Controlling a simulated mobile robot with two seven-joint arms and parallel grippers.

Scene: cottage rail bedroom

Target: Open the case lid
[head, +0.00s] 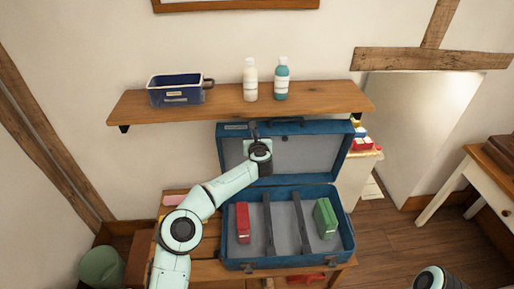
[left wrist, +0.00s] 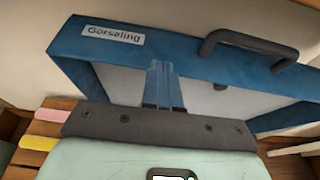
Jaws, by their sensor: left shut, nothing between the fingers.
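The blue case (head: 290,262) sits on a wooden surface. Its lid (head: 336,160) stands up at the back, raised well away from the base, with the grey inner face toward me. My left gripper (head: 253,128) is shut and empty at the upper rim of the lid, left of its middle. In the left wrist view the shut fingers (left wrist: 163,84) point at the lid's blue rim (left wrist: 190,55). I cannot tell whether they touch it. The dark handle (left wrist: 248,47) is right of them, and a white label (left wrist: 113,35) is to the left. My right gripper is out of view.
A red box (head: 243,222) and a green box (head: 325,217) stand in the case base, with dark dividers between them. A wall shelf (head: 220,107) above the lid holds a blue bin (head: 176,97) and two bottles (head: 250,80).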

